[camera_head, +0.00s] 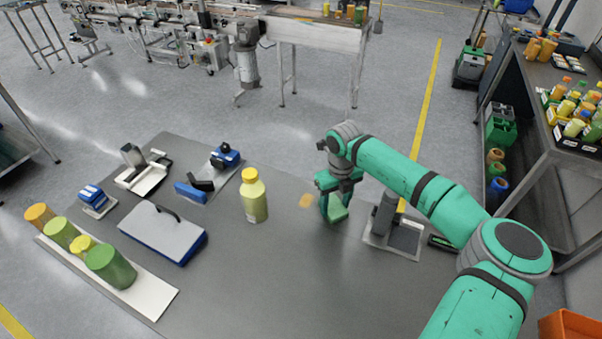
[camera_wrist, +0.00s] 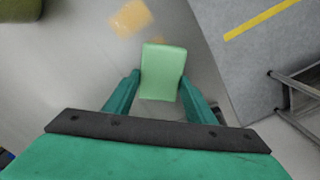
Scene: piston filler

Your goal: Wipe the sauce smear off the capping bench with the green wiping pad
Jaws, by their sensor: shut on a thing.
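The capping bench (camera_head: 270,290) is a grey table top. An orange-tan sauce smear (camera_head: 306,201) lies on it, right of a yellow bottle; the smear also shows at the top of the wrist view (camera_wrist: 130,18). My gripper (camera_head: 334,205) is just right of the smear. It is shut on the light green wiping pad (camera_head: 338,213), which sits between the two fingers in the wrist view (camera_wrist: 162,72). The pad is low over the bench; I cannot tell whether it touches. The pad and the smear are apart, with a small gap between them.
A yellow bottle (camera_head: 254,197) stands left of the smear. A blue-edged clipboard-like case (camera_head: 163,234), blue-handled tools (camera_head: 200,185) and a white board (camera_head: 140,291) with several jars are further left. A grey stand (camera_head: 388,222) is close right of my gripper.

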